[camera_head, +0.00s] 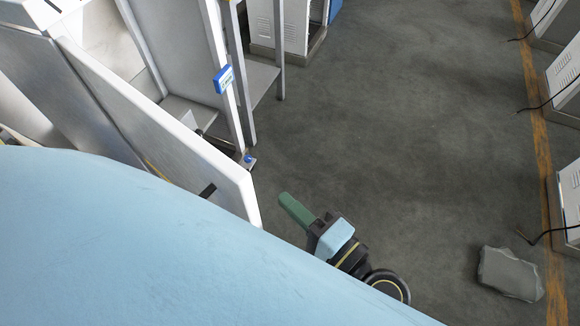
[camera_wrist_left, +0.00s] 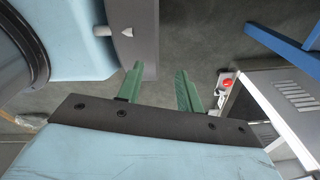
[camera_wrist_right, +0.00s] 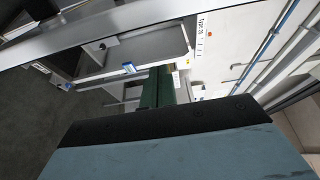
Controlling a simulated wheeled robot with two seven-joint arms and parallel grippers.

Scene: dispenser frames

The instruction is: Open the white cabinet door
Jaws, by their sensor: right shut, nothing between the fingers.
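The white cabinet (camera_head: 138,45) stands at the upper left of the head view, with its inside partly visible. Its white door (camera_head: 150,120) stands swung out from the frame, with a small dark handle (camera_head: 207,191) near its free edge. My right gripper (camera_head: 284,198) is shut and empty, beside the door's free edge and apart from it. Its green fingers also show together in the right wrist view (camera_wrist_right: 158,80). My left gripper (camera_wrist_left: 158,75) is open and empty in the left wrist view; it is not visible in the head view.
My light blue arm covers the lower left of the head view and hides part of the door. A grey block (camera_head: 510,273) lies on the floor at the right. White units (camera_head: 568,75) with cables line the right edge. The grey floor (camera_head: 410,120) between is clear.

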